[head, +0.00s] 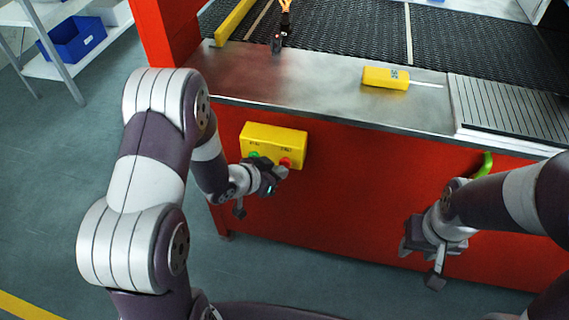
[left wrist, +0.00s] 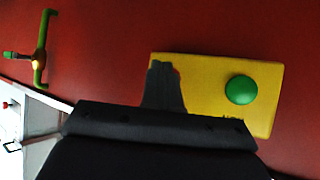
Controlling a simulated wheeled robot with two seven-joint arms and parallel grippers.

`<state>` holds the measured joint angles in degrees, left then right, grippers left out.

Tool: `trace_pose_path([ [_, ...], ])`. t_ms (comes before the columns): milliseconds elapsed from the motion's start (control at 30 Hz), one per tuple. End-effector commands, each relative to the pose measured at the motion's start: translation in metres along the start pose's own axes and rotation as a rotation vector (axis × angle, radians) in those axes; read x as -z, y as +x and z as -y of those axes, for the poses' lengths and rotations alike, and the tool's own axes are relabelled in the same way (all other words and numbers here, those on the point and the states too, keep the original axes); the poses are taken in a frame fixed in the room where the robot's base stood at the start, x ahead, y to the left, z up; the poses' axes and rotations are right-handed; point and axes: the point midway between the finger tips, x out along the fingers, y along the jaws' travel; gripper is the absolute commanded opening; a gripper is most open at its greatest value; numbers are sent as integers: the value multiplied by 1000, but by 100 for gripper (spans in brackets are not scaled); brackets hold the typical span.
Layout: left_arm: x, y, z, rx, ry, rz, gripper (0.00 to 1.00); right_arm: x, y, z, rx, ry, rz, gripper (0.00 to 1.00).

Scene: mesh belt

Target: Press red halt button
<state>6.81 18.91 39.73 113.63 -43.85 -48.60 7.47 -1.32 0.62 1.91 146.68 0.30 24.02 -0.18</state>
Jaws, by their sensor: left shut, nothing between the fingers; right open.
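The yellow control box (head: 272,142) is fixed to the red front panel of the belt machine. Its red halt button (head: 285,162) is at the lower right, with a green button (head: 254,155) to its left. My left gripper (head: 281,172) is shut and empty, with its tip at or just in front of the red button; contact cannot be told. My right gripper (head: 408,245) is open and empty, low before the panel.
A steel ledge (head: 325,87) runs above the panel, with a yellow tool (head: 386,78) on it and the black mesh belt (head: 340,30) behind. A green handle (head: 484,165) is near my right arm. A shelf with a blue bin (head: 72,42) stands at left.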

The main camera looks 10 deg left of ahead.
Motion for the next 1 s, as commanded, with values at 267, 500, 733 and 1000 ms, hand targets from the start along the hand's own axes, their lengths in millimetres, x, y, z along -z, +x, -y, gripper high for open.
trace_pose_path([
  [267,2,2,2,0,0,1,0,0,-1,0,0,0,0,43],
  [500,3,4,3,0,1,0,0,0,-2,0,0,0,0,43],
  [733,5,6,4,0,1,0,0,0,-2,0,0,0,0,43],
  [1000,4,5,4,0,1,-1,0,0,-2,0,0,0,0,43],
])
